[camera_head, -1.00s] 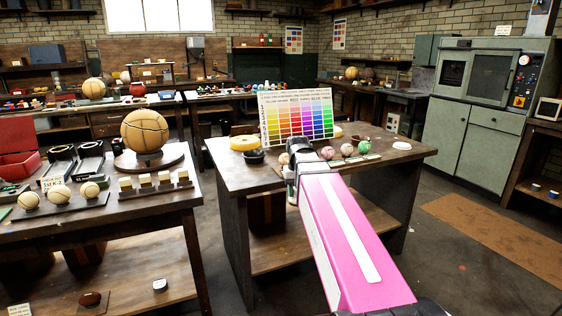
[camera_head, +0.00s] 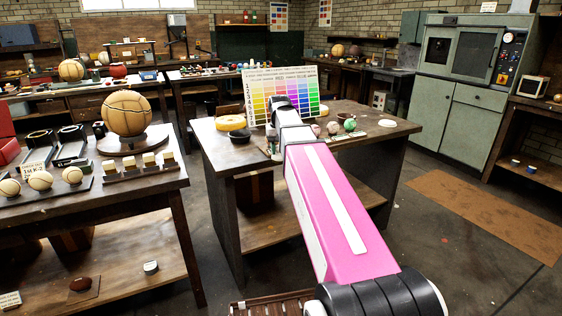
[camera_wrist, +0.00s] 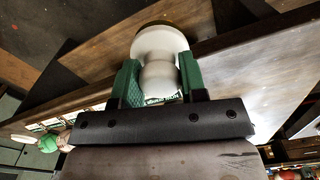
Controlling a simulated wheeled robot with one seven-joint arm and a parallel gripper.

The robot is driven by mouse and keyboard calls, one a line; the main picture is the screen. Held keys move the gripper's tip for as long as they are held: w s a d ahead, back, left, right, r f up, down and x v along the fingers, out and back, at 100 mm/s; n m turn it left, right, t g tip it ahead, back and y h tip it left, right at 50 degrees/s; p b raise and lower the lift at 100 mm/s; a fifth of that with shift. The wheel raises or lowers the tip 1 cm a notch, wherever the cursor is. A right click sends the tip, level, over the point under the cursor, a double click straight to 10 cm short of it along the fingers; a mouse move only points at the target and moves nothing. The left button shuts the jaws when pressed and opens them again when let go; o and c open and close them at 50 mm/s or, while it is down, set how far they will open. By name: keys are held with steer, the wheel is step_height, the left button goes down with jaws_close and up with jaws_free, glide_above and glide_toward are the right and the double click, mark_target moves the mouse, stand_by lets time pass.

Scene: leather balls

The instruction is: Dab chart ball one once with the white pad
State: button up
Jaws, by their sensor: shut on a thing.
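My gripper (camera_wrist: 160,88) has green fingers shut on a white, rounded piece (camera_wrist: 160,47), which I take for the white pad. A brown rim shows at its far end. The colour chart (camera_head: 292,88) stands upright on the middle table, behind my arm's end. Small balls sit in front of it, including a pinkish one (camera_head: 333,128) and a green one (camera_head: 349,125). The green ball also shows in the wrist view (camera_wrist: 47,143). I cannot tell which is ball one; my arm hides part of the row.
The left table holds a large ball (camera_head: 127,113), several small stitched balls and pale blocks. Open floor lies right of the middle table.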

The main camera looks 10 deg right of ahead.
steer(key=w+r, duration=1.3)
steer(key=w, duration=0.2)
steer(key=shift+a+f, duration=0.15)
steer(key=shift+f, duration=2.8)
steer(key=shift+f, duration=0.3)
step_height(320, 180, up, 5)
